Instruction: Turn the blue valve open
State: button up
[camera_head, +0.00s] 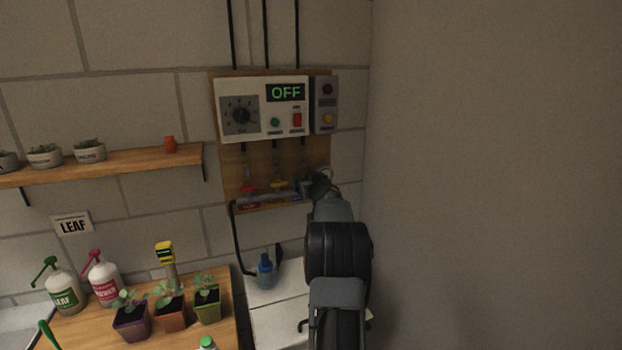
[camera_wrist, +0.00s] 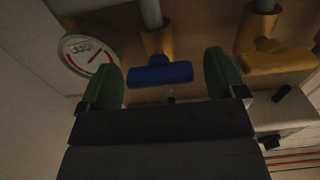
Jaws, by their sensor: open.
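The blue valve handle (camera_wrist: 160,75) lies crosswise to its pipe in the wrist view, below a brass-coloured valve body (camera_wrist: 157,42). My gripper (camera_wrist: 163,80) is open, with one green finger on each side of the handle. A gap shows between each finger and the handle's ends, so I see no contact. In the head view my gripper (camera_head: 312,187) is at the right end of the valve row and hides the blue handle.
A yellow valve handle (camera_wrist: 278,61) is right of my gripper in the wrist view, and a round gauge (camera_wrist: 88,54) is left. In the head view a red valve handle (camera_head: 249,189) sits farther left. The control box (camera_head: 262,110) above reads OFF. A bare wall (camera_head: 490,170) stands close on the right.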

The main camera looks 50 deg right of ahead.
jog(key=shift+w, duration=0.1)
jog(key=shift+c, duration=0.3)
jog(key=c, duration=0.9)
jog(key=shift+o, duration=0.2)
jog(key=n+b, duration=0.2)
jog(key=n, duration=0.2)
jog(key=shift+f, duration=0.15)
jog(key=n+b, duration=0.2)
jog(key=n, duration=0.2)
jog(key=shift+n, duration=0.3)
jog(key=n+b, duration=0.2)
jog(key=n, duration=0.4)
jog(key=shift+b, duration=0.3)
jog(key=shift+r+n+b, duration=0.25)
jog(key=shift+n+b, duration=0.3)
jog(key=shift+n, duration=1.05)
jog(key=shift+r, duration=0.1)
